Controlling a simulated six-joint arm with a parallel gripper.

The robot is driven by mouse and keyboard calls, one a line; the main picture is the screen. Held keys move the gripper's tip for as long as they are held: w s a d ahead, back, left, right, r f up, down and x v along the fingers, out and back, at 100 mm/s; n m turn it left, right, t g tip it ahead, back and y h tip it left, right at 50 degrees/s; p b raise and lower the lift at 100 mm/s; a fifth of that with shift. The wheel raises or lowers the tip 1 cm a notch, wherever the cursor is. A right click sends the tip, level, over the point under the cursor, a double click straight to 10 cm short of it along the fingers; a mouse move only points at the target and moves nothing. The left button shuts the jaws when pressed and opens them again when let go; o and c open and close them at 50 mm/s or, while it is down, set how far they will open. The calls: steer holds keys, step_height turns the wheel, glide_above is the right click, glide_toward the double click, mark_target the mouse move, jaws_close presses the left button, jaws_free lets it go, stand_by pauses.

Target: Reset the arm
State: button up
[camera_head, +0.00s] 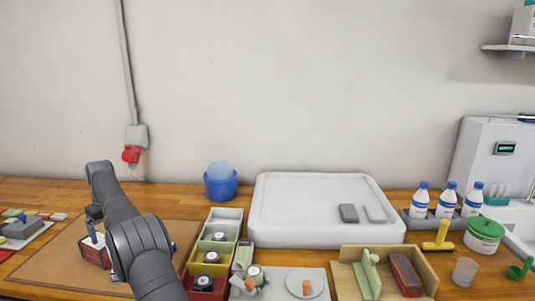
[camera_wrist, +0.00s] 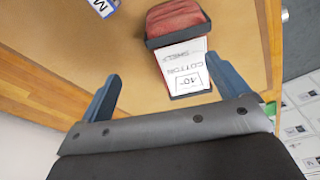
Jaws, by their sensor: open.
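My gripper (camera_wrist: 163,68) is open, its two blue-grey fingers spread wide with nothing held between them. In the head view my arm reaches over the left of the table, and the gripper (camera_head: 93,214) is largely hidden behind my own arm links. The bin (camera_head: 97,256) also shows in the head view, partly hidden by my arm.
The bin stands on a brown mat (camera_head: 48,262). To the right are yellow and red boxes, a blue tub (camera_head: 220,185), a large white tray (camera_head: 270,225), a wooden box (camera_head: 429,268) and bottles (camera_head: 447,199). Small items lie at the far left.

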steer(key=w+d+r, duration=0.2)
steer(key=d+r, duration=0.5)
steer(key=r, duration=0.2)
steer(key=w+d+m, duration=0.1)
steer(key=w+d, duration=0.3)
steer(key=d, duration=0.7)
steer(key=w+d+m, duration=0.1)
steer(key=w+d, duration=0.3)
steer(key=d, duration=0.7)
steer(key=w+d+r+m, duration=0.1)
steer(key=w+d, duration=0.3)
steer(key=d, duration=0.8)
steer(key=shift+m, duration=0.3)
